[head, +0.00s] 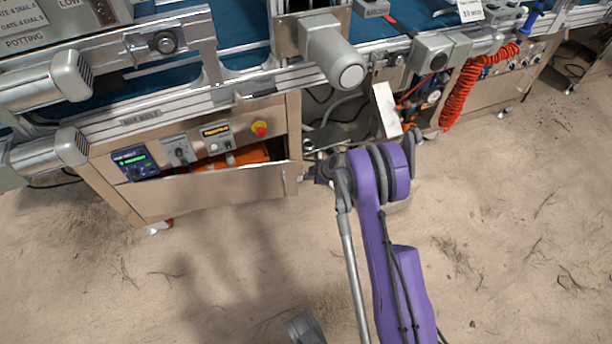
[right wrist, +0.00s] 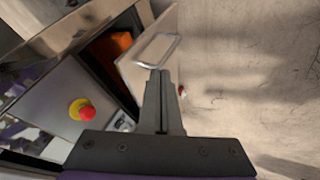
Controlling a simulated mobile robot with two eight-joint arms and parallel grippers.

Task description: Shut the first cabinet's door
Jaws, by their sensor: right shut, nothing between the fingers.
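The first cabinet's door (head: 215,195) is a beige panel below the control panel. It stands ajar, with a gap along its top edge where the dark interior and something orange (head: 238,158) show. In the right wrist view the door (right wrist: 134,82) stands out from the cabinet, with a metal loop handle (right wrist: 174,45). My right gripper (head: 316,172) is at the door's right end, by the handle. In the right wrist view its fingers (right wrist: 160,78) are together and empty, their tips close to the handle; contact cannot be told. My left gripper is not seen.
The control panel has a red knob (head: 260,129) on yellow, which also shows in the right wrist view (right wrist: 86,113). An open bay with hoses (head: 335,105) is right of the cabinet. A red coiled hose (head: 463,92) hangs farther right. The sandy floor in front is clear.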

